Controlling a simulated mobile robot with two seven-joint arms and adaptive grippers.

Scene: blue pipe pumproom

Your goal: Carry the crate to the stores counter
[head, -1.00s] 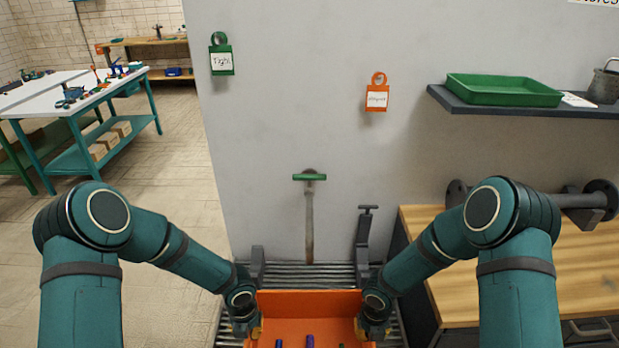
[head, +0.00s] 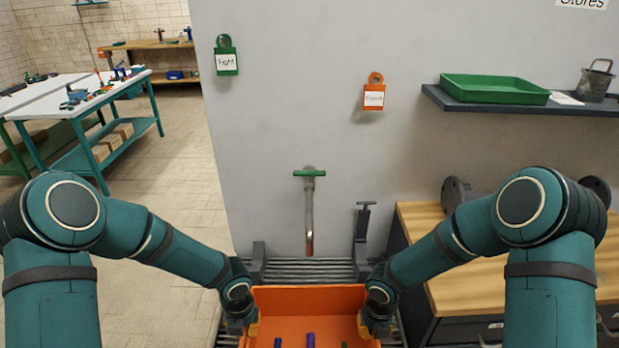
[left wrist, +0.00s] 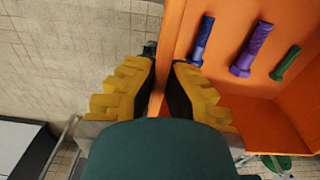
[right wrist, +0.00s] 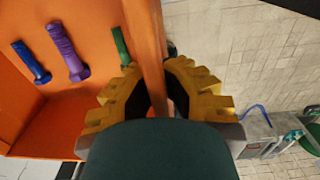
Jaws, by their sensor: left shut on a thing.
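The orange crate (head: 307,298) is at the bottom middle of the head view, with blue, purple and green bolt-like pieces inside. My left gripper (head: 241,325) is at the crate's left side. In the left wrist view its yellow fingers (left wrist: 163,85) are shut on the crate wall, one on each side. My right gripper (head: 374,325) is at the right side. In the right wrist view its fingers (right wrist: 157,88) close on the opposite wall. A "Stores" sign (head: 581,3) is at the top right; a wooden-topped counter (head: 500,262) with drawers stands below it.
A slatted metal surface (head: 310,268) lies behind the crate against the grey wall. A green tray (head: 494,89) and a metal bucket (head: 597,82) are on a wall shelf. A green-handled tool (head: 310,205) hangs on the wall. Open floor and a worktable (head: 85,95) are at left.

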